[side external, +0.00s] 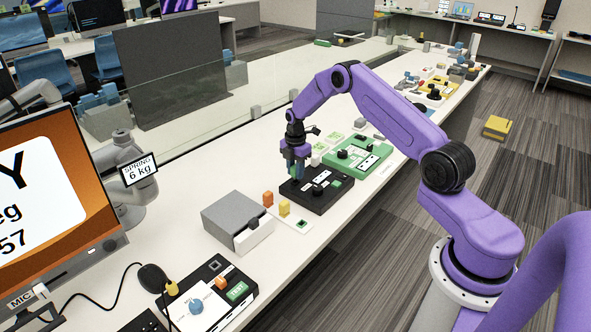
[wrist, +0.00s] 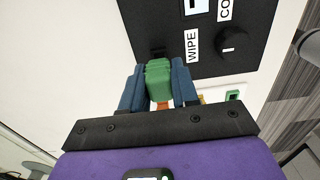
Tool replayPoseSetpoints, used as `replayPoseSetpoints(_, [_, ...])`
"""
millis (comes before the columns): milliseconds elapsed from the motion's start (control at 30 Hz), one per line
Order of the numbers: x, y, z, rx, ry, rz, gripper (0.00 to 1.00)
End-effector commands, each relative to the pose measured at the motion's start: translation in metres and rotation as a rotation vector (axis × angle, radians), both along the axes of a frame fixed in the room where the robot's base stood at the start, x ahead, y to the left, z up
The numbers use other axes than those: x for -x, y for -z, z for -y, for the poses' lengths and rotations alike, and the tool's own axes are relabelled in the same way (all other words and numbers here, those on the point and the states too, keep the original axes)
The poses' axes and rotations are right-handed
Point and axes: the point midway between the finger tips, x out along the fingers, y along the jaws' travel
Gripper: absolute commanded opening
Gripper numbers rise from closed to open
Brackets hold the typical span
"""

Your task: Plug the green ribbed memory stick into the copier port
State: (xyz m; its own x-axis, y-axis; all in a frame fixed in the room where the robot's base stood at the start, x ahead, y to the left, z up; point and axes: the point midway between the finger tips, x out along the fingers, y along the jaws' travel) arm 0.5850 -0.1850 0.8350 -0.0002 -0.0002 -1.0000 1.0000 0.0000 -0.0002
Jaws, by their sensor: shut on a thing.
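My gripper (wrist: 158,90) has blue fingers, shut on the green ribbed memory stick (wrist: 158,72), which stands between them. In the side external view my gripper (side external: 296,170) is over the left part of the black copier box (side external: 325,198). In the wrist view the black copier (wrist: 205,50) carries a WIPE label, a partly cut-off label starting with CO, and a black knob. The stick's far end is at the copier's edge, close to a small dark raised part (wrist: 157,53) that may be the port. I cannot tell whether the stick touches or enters it.
A green board (side external: 372,153) lies beyond the copier. Nearer are an orange block (side external: 268,199), a yellow block (side external: 284,208), a white holder (side external: 303,223) and a grey box (side external: 235,218) with an open drawer. A black TEST box (side external: 207,291) stands at the near end.

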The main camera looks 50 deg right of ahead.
Motion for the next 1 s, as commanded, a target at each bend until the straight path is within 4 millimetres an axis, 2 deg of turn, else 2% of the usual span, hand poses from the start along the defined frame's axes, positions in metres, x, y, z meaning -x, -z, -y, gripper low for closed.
replayPoseSetpoints(900, [0.000, 0.020, 0.000, 0.000, 0.000, -0.001, 0.00])
replayPoseSetpoints(933, [0.000, 0.020, 0.000, 0.000, 0.000, 0.000, 0.36])
replayPoseSetpoints(1000, [0.000, 0.019, 0.000, 0.000, 0.000, 0.000, 0.59])
